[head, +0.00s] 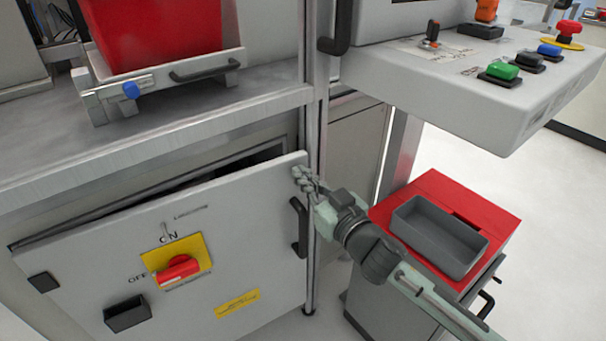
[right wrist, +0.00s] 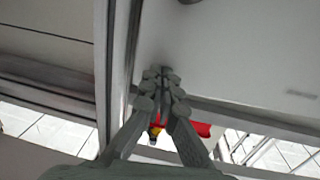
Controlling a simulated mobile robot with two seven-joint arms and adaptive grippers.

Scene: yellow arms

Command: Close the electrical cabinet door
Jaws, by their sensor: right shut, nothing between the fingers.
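The electrical cabinet door (head: 85,270) is a light grey panel at the lower left of the head view. It stands slightly ajar, with a dark gap along its top edge. It carries a red rotary switch (head: 177,268) on a yellow plate and a black handle (head: 298,227) on its right side. My right gripper (head: 303,179) is at the door's upper right corner, above the handle. Its fingers are shut with nothing between them, and whether they touch the door is unclear. In the right wrist view the fingers (right wrist: 163,82) meet beside a pale panel edge. My left gripper is out of view.
A control panel (head: 455,95) with coloured buttons juts out at upper right. A red-topped cart (head: 465,205) with a grey bin (head: 415,231) stands close to my right arm. A worktop (head: 190,108) with a red container (head: 155,28) is above the door.

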